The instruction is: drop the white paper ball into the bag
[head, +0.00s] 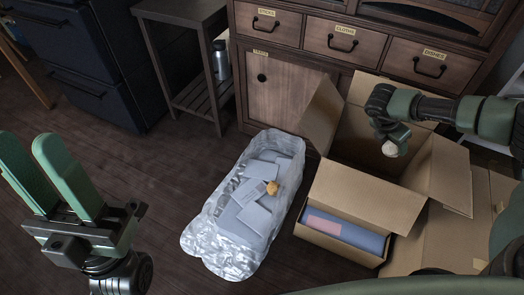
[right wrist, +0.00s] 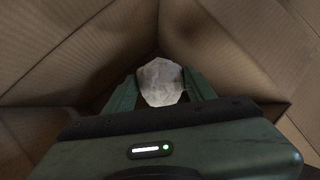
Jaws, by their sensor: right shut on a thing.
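The white paper ball (head: 389,149) is small and crumpled. My right gripper (head: 391,141) is shut on it and holds it within the opening of a large cardboard box. In the right wrist view the ball (right wrist: 160,82) sits between the two green fingers, with cardboard walls around it. The bag (head: 216,252) is clear, crinkled plastic and lies on the floor left of the boxes. Grey flat pieces and a small orange-brown lump show in or on it. My left gripper (head: 32,149) is open and empty at the lower left, apart from the bag.
The large open cardboard box (head: 345,145) has raised flaps. A smaller open box (head: 340,250) in front holds a blue-and-pink item (head: 345,230). A wooden cabinet (head: 285,95) stands behind. A side table (head: 205,97) holds a bottle (head: 220,62). Dark floor (head: 150,190) left of the bag is clear.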

